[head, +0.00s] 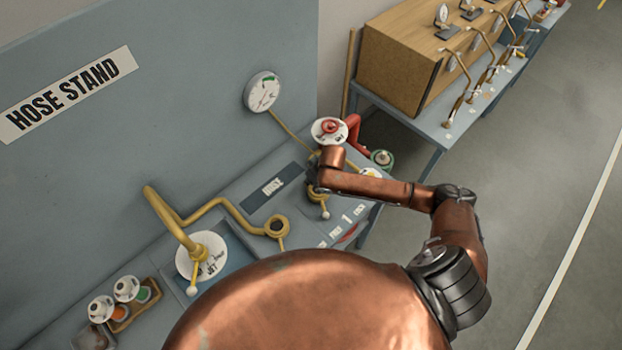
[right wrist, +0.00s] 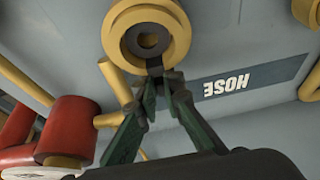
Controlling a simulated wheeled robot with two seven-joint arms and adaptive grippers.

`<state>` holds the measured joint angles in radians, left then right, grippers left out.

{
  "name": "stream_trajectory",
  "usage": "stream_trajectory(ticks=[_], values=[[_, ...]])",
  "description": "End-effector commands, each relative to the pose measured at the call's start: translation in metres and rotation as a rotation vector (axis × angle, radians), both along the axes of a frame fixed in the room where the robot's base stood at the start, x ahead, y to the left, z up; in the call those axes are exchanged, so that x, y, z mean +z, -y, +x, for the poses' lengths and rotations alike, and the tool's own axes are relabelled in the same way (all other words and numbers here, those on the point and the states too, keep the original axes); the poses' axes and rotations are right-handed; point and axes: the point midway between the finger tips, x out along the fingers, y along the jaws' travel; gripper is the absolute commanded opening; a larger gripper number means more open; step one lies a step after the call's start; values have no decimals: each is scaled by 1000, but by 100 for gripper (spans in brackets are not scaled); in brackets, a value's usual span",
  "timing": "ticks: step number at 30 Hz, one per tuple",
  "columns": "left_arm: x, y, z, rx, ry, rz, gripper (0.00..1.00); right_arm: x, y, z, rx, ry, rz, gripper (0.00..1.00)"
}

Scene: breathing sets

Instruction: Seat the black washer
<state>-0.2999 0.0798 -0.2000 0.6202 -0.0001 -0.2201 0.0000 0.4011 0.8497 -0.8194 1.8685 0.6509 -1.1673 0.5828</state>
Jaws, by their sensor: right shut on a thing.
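The black washer (right wrist: 149,42) shows in the right wrist view as a dark ring inside the round opening of a brass fitting (right wrist: 115,38). My right gripper (right wrist: 156,80) is shut at the fitting's near edge, on a small dark part that appears to belong to the washer. I cannot tell whether the washer lies fully flat in the fitting. In the head view my right gripper (head: 318,182) reaches down over the bench just right of the HOSE plate (head: 273,187). My arm hides most of the fitting and the washer there. My left gripper is not in view.
A second brass fitting (head: 277,227) and a bent yellow pipe (head: 172,215) stand to the left. A gauge (head: 263,92) is on the back panel. A red valve (head: 329,128) is close behind my wrist. A small tray (head: 145,305) sits at lower left.

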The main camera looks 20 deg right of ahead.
Motion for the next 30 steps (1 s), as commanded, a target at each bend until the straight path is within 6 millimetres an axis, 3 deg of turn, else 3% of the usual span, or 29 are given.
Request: stream_trajectory(ticks=[2,3,11,23,30], values=[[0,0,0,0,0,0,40,-3,0,-1,-1,-4,-1,0],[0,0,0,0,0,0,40,-3,0,-1,-1,-4,-1,10],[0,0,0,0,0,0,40,-4,0,-2,-1,-6,-1,28],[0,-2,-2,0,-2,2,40,1,1,-5,0,-8,-2,28],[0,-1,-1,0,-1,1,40,41,7,-18,0,-3,-2,28]])
